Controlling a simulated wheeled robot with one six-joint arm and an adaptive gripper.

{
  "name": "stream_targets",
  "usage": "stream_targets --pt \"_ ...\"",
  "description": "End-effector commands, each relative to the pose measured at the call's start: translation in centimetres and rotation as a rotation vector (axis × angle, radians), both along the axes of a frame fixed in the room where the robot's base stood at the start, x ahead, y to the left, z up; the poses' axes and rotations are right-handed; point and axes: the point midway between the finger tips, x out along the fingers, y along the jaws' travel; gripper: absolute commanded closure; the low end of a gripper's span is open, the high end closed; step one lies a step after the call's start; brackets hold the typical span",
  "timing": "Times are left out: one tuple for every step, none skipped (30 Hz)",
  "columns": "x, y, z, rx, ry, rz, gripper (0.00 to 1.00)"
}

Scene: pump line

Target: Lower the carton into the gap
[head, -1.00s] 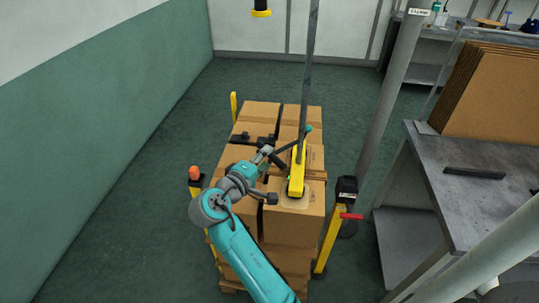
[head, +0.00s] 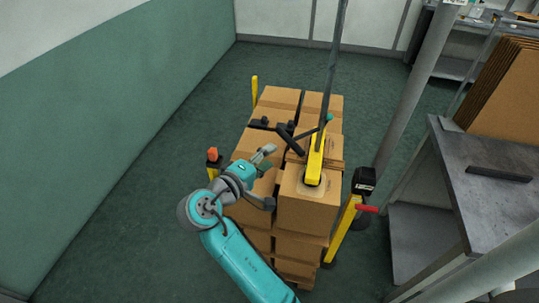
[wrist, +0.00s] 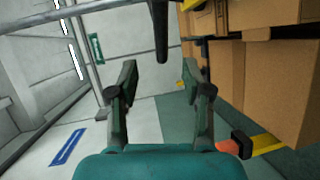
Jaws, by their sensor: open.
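The carton (head: 308,213) stands at the near right of the stack in the head view, under a yellow lifter head (head: 314,160) that rests on its top. A grey hoist tube (head: 334,65) rises from the lifter. A dark handle bar (head: 290,140) sticks out to the left of it. My gripper (head: 270,177) is open and empty, left of the carton and apart from the handle. In the wrist view its two fingers (wrist: 163,95) are spread, with a dark bar end (wrist: 160,35) beyond them. The gap's floor is hidden; I cannot tell whether the carton is fully seated.
Other cartons (head: 278,97) fill the pallet. Yellow posts stand around it, one with an orange cap (head: 212,154) and one with a black box and red lever (head: 364,182). A grey pole (head: 408,95) and metal bench (head: 480,180) are at right. Floor at left is clear.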

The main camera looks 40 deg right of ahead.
Motion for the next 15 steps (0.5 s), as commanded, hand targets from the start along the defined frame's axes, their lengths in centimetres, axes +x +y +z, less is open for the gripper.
stream_targets --pt "0.1 -0.6 -0.2 -0.001 0.001 -0.003 0.51" --pt "0.1 -0.8 -0.3 0.0 0.002 -0.003 0.51" --pt "0.2 -0.8 -0.3 0.0 0.001 -0.002 0.51" --pt "0.2 -0.9 -0.3 0.0 0.001 -0.002 0.51" --pt "0.2 -1.1 -0.3 0.0 0.001 -0.002 0.51" --pt "0.3 -1.4 -0.4 0.001 0.002 -0.003 0.51" --pt "0.4 -1.7 -0.4 0.0 0.002 -0.003 0.51" --pt "0.5 -2.1 -0.5 0.0 0.002 -0.004 0.51" --pt "0.6 -2.7 -0.6 -0.001 0.001 -0.004 0.51" --pt "0.7 -3.1 -0.7 0.0 0.002 -0.005 0.51" --pt "0.8 -3.6 -0.8 0.0 0.001 -0.005 0.51" --pt "1.1 -4.3 -0.9 0.0 0.001 -0.005 0.51" --pt "1.2 -4.8 -1.0 0.0 0.001 -0.006 0.51" --pt "1.3 -5.4 -1.1 0.0 0.002 -0.006 0.51" --pt "1.5 -6.1 -1.2 0.0 0.002 -0.005 0.51"
